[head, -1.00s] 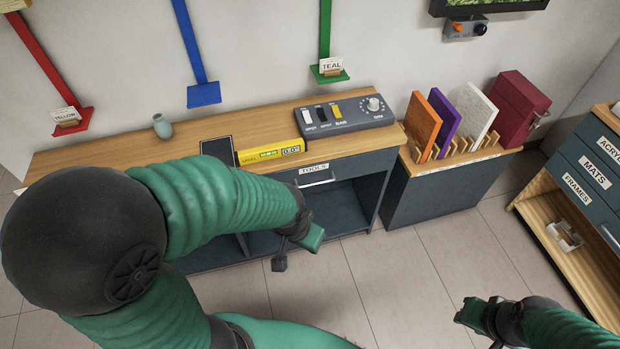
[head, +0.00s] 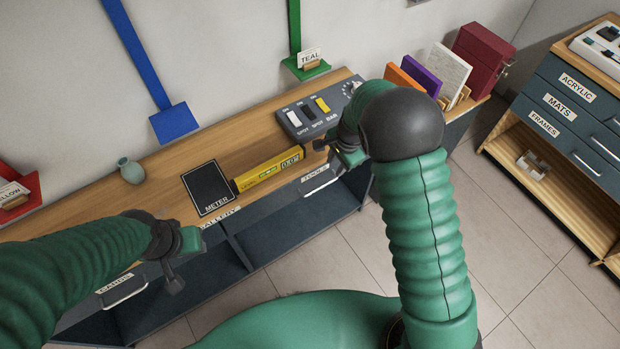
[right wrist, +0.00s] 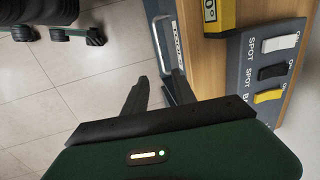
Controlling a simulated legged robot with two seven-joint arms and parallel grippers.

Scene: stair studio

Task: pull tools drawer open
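The tools drawer (head: 315,173) is in the dark front of the wooden-topped bench. It has a white label and a pale bar handle (head: 319,184), and it looks shut. My right gripper (head: 333,156) is just above and beside the drawer front. In the right wrist view, its two dark fingers (right wrist: 161,82) are apart, with the handle (right wrist: 158,45) beyond their tips and nothing between them. I cannot tell whether a finger touches the drawer. My left gripper (head: 182,260) hangs in front of the bench's left part, empty.
On the bench top are a yellow level (head: 268,172), a black meter plate (head: 208,188), a switch panel (head: 305,118) and a small vase (head: 130,171). A drawer cabinet (head: 565,110) stands at the right. The tiled floor before the bench is clear.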

